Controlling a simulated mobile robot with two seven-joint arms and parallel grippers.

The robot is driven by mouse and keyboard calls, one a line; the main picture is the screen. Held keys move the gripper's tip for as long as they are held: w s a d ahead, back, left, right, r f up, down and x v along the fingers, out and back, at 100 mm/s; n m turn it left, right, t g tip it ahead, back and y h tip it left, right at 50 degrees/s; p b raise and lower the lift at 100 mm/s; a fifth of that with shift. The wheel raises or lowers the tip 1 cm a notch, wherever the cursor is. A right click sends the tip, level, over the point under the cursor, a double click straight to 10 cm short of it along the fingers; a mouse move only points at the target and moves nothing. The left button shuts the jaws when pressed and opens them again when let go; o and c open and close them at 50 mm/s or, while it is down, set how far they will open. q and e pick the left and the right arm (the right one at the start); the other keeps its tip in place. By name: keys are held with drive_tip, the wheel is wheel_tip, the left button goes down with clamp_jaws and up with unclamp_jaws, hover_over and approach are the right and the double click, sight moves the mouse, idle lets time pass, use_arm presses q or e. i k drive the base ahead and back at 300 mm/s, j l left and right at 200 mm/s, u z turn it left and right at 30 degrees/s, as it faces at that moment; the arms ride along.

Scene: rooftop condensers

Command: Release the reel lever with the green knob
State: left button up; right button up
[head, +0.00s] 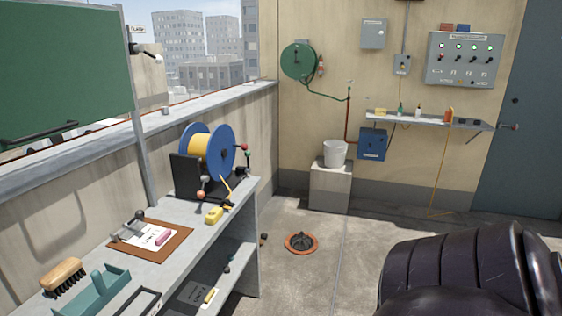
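A cord reel with blue flanges (222,146) and a yellow winding (202,150) stands in a black stand (186,176) at the far end of the grey bench. On its right side are short levers; one small knob there looks green (247,154), close to a red knob (244,147). An orange-red knob (201,194) sits at the reel's front side. The knobs are small, so I cannot tell the lever positions. A yellow cord end hangs from the reel to the bench. Neither gripper is in view; a dark arm part of mine fills the lower right.
The bench (180,262) also holds a brown clipboard (170,244), a yellow tool (214,215), a brush (63,275) and a teal tray (100,292). An orange-rimmed floor drain (301,243) lies right of the bench. A white bucket (335,153) stands on a block. The middle floor is open.

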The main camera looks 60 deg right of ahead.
sight(247, 153)
drive_tip(key=z, duration=0.45)
drive_tip(key=l+z, duration=0.15)
drive_tip(key=z, duration=0.3)
drive_tip(key=l+z, duration=0.15)
drive_tip(key=z, duration=0.3)
drive_tip(key=k, duration=0.1)
